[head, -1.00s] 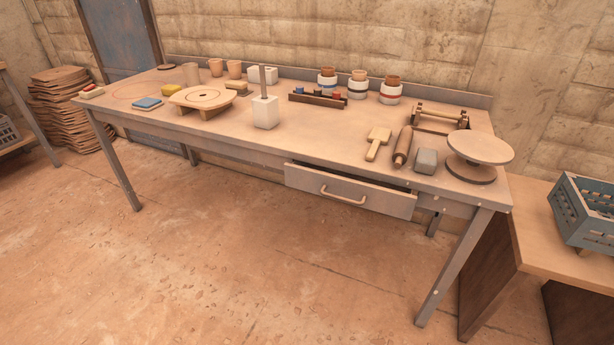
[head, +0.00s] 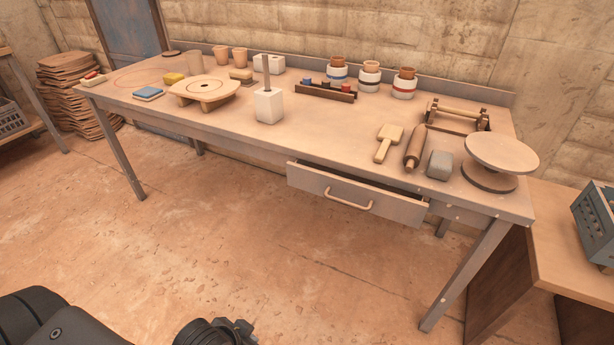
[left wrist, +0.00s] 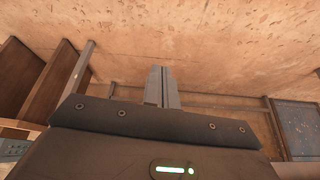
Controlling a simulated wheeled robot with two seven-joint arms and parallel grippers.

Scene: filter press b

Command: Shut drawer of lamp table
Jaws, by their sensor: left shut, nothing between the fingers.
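The lamp table (head: 330,135) is a long wooden work table across the head view. Its drawer (head: 400,207) is in the front apron, right of centre. The drawer is partly pulled out, with a dark gap showing behind its front panel. A pale bar handle (head: 349,204) is on the panel. My left arm comes in at the bottom left of the head view, low and well short of the drawer; its fingers do not show there. In the left wrist view my left gripper (left wrist: 162,75) is shut and empty, over the floor. My right gripper is in neither view.
Pots, a mallet, a rolling pin (head: 415,148) and a round stand (head: 500,155) are on the tabletop. A side table with a blue crate (head: 597,225) stands at the right. Table legs (head: 466,275) flank the drawer. The floor before it is clear.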

